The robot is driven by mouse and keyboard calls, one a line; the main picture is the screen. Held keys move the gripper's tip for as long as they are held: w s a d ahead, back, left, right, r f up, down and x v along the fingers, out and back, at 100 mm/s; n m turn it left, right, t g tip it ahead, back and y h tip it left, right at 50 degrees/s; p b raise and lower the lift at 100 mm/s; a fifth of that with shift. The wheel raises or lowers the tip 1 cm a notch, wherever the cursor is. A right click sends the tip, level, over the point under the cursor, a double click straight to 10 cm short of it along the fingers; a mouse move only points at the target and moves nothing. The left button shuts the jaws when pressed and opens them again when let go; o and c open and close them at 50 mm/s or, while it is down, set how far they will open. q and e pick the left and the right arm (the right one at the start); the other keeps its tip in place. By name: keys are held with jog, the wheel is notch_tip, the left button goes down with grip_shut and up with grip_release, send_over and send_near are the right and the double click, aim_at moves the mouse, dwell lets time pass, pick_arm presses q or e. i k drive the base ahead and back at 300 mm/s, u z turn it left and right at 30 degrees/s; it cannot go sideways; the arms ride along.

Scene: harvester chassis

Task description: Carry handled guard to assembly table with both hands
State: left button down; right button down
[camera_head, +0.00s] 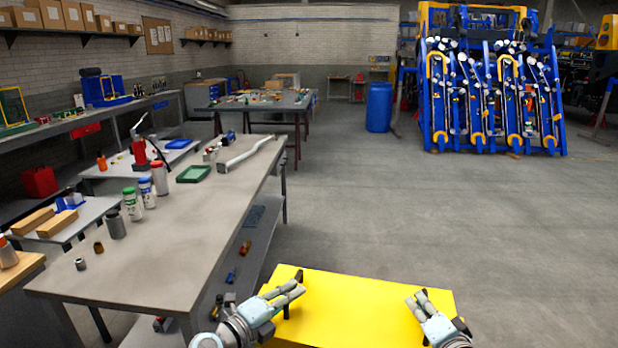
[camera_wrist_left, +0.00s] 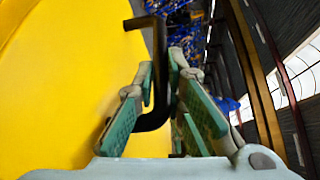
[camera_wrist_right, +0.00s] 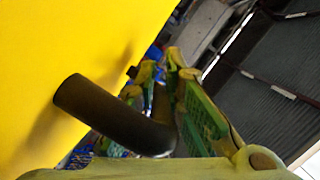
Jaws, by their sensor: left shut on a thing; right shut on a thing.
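The handled guard (camera_head: 350,305) is a large yellow panel at the bottom of the head view, held up in front of me. Its yellow face also fills the left part of the left wrist view (camera_wrist_left: 60,90) and of the right wrist view (camera_wrist_right: 80,40). My left gripper (camera_head: 293,290) is shut on a black bent handle (camera_wrist_left: 152,122) at the panel's left side. My right gripper (camera_head: 420,302) is shut on the other black handle (camera_wrist_right: 105,112) at the right side. The assembly table (camera_head: 165,240) is the long grey table to the left of the guard. The guard appears apart from it.
The table bears several bottles and cans (camera_head: 146,192), a green tray (camera_head: 193,174) and a pale bent bar (camera_head: 250,152). A lower shelf (camera_head: 232,262) holds small parts. Open floor (camera_head: 430,215) lies ahead and right. A blue barrel (camera_head: 379,107) and the blue harvester chassis (camera_head: 490,100) stand farther back.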

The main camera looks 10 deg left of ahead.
aim_at(194, 220)
jog(key=i, duration=3.8)
jog(key=u, duration=3.3)
